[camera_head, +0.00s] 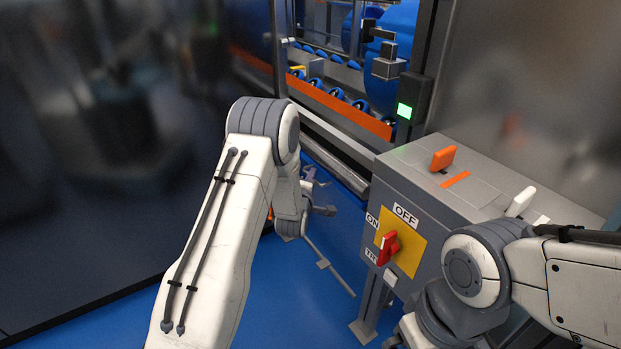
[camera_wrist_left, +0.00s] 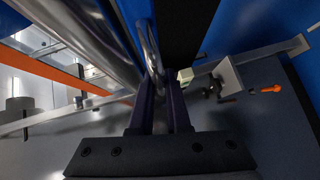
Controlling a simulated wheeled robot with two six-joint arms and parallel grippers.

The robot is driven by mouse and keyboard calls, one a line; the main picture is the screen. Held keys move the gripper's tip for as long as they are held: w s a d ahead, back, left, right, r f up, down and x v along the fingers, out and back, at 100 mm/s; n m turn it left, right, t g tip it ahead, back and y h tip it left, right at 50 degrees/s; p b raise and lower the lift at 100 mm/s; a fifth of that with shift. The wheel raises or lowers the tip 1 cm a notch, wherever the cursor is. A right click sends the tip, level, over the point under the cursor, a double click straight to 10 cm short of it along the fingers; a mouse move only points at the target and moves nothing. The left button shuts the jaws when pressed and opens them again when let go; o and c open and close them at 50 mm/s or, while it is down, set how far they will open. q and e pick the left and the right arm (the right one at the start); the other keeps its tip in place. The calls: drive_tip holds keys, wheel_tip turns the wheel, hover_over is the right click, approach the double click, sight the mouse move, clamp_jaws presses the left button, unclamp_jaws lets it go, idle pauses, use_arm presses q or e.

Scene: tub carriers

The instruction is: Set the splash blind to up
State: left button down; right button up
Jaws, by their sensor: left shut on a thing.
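My left gripper (camera_head: 320,196) is low in front of the machine opening, partly hidden behind its own arm in the head view. In the left wrist view its two dark fingers (camera_wrist_left: 160,100) are close together, shut on a curved silvery metal bar (camera_wrist_left: 151,45) that looks like a handle. I cannot tell for certain that this bar belongs to the splash blind. The blind itself is not clearly made out, so I cannot tell its position. My right arm comes in at the lower right of the head view, and its fingertips do not show.
A grey control box (camera_head: 405,190) stands right of my left gripper, with a red rotary switch (camera_head: 387,249) on a yellow plate and an orange lever (camera_head: 442,159) on top. A conveyor with an orange rail (camera_head: 345,108) and blue rollers is behind. Blue floor (camera_head: 300,300) is open in front.

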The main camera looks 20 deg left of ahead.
use_arm(q)
drive_tip(key=shift+r, duration=0.2)
drive_tip(key=c, duration=0.9)
unclamp_jaws()
drive_tip(key=shift+r, duration=0.15)
drive_tip(key=shift+s, duration=0.1)
drive_tip(key=p+v, duration=0.1)
drive_tip(key=v, duration=0.9)
drive_tip(key=shift+s+d, duration=0.1)
drive_tip(key=shift+s, duration=0.05)
